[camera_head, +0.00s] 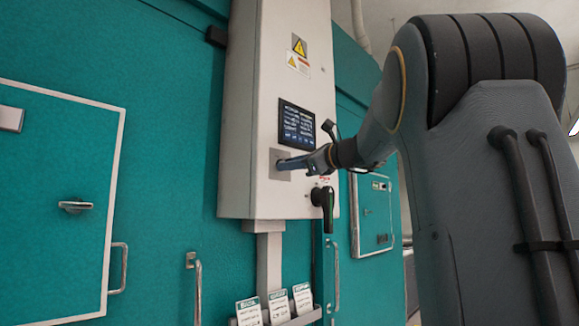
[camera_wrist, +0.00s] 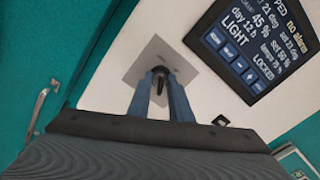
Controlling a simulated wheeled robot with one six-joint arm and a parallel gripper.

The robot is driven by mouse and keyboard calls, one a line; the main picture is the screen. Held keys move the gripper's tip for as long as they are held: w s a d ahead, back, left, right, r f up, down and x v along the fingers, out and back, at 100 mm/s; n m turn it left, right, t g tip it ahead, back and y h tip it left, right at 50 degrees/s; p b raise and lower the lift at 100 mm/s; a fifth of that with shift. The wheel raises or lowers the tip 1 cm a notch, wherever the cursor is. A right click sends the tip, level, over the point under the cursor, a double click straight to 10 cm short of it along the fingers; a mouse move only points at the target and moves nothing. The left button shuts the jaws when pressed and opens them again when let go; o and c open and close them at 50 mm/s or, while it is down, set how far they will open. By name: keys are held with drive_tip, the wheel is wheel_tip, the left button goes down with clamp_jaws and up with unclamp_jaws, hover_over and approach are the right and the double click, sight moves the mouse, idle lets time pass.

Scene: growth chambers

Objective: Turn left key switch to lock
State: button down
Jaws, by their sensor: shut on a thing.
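The left key switch sits on a grey square plate (camera_head: 284,175) on the white control cabinet, below the display. In the wrist view its dark key (camera_wrist: 160,76) stands between my two blue fingers. My gripper (camera_head: 281,164) reaches it from the right; in the wrist view the fingertips (camera_wrist: 160,72) close around the key from both sides. The fingers cover much of the switch in the head view, so its exact angle is hard to tell there. The display (camera_head: 297,125) is lit; in the wrist view the screen (camera_wrist: 255,45) shows the word LOCKED.
A black rotary handle (camera_head: 323,198) sits on the cabinet (camera_head: 262,95), right of and below the switch. Teal chamber walls with a door (camera_head: 55,190) and pull handles flank the cabinet. Several labelled cards (camera_head: 277,306) stand in a holder below it.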

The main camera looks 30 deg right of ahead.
drive_tip(key=c, duration=1.9)
unclamp_jaws()
drive_tip(key=shift+c, duration=0.2)
drive_tip(key=b+v, duration=0.1)
drive_tip(key=v, duration=0.7)
drive_tip(key=shift+b, duration=0.3)
drive_tip(key=shift+w, duration=0.1)
